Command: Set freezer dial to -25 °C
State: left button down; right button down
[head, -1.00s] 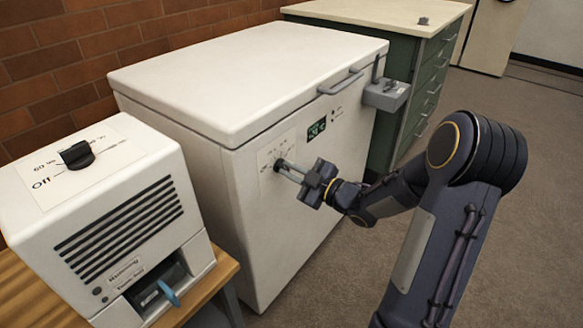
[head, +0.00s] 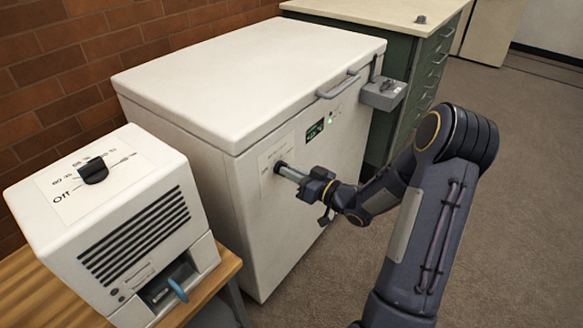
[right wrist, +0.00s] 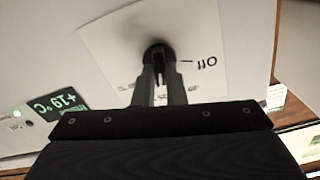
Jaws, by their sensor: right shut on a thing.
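The white chest freezer (head: 250,90) stands against the brick wall with its lid shut. Its dark dial (head: 281,168) sits on a pale label plate (head: 268,177) on the front panel. My right gripper (head: 290,173) is shut on the dial; in the right wrist view both fingers reach the dark knob (right wrist: 158,54). The wrist view shows "Off" beside the knob; the other scale marks are partly hidden by the fingers. The green display (right wrist: 60,103) reads about +19 °C, and a green light (right wrist: 17,114) glows near it. My left gripper is not in view.
A white machine (head: 110,220) with its own black knob (head: 93,171) and a blue-handled slot stands on a wooden table (head: 40,300) at left. A grey latch box (head: 384,94) juts from the freezer's right end. A green drawer cabinet (head: 425,80) stands behind; carpet is open at right.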

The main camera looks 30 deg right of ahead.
jog(key=shift+m+p, duration=0.3)
jog(key=shift+m, duration=0.3)
jog(key=c, duration=1.5)
grip_release()
jog(key=shift+s+d, duration=0.1)
jog(key=p+v, duration=0.1)
jog(key=v, duration=0.6)
jog(key=shift+s+d, duration=0.1)
jog(key=shift+s, duration=0.2)
